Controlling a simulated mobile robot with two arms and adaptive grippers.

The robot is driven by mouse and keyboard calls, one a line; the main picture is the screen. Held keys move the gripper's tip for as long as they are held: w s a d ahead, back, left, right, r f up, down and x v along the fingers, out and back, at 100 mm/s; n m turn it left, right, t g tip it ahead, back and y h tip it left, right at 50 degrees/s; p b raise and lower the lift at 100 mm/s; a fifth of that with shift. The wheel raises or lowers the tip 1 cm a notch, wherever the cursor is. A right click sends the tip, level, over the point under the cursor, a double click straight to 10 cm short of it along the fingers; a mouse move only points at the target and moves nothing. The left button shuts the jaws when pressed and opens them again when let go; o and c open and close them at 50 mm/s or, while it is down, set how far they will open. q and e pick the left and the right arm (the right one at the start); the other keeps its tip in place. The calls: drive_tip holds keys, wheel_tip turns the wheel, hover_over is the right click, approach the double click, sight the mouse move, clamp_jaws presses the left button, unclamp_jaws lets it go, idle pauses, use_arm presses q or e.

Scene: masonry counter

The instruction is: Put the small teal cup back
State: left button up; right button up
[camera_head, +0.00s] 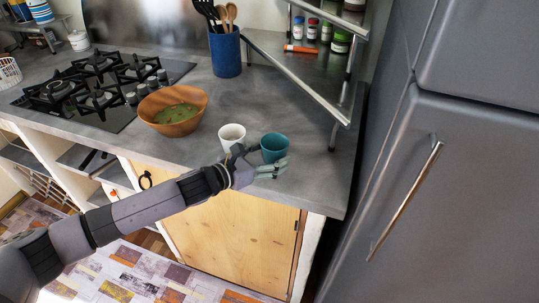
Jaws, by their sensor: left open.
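The small teal cup (274,147) stands upright on the grey counter (310,185), near its front edge. A white cup (231,136) stands just left of it. My left gripper (272,163) reaches in from the left, in front of both cups. Its fingers are open at the near side of the teal cup and overlap its lower part. I cannot tell whether they touch it. My right gripper is not in view.
A wooden bowl (173,111) with green contents sits left of the cups, beside the black gas hob (95,88). A blue utensil holder (225,53) stands behind. A metal rack (300,83) with jars is at the back right, and a grey fridge (450,180) bounds the right side.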

use_arm(q)
drive_tip(key=shift+r, duration=0.15)
drive_tip(key=shift+s+a, duration=0.1)
drive_tip(key=shift+a, duration=0.1)
drive_tip(key=b+v, duration=0.1)
drive_tip(key=v, duration=1)
drive_tip(key=shift+s+a+r, duration=0.2)
drive_tip(key=shift+s+r, duration=0.05)
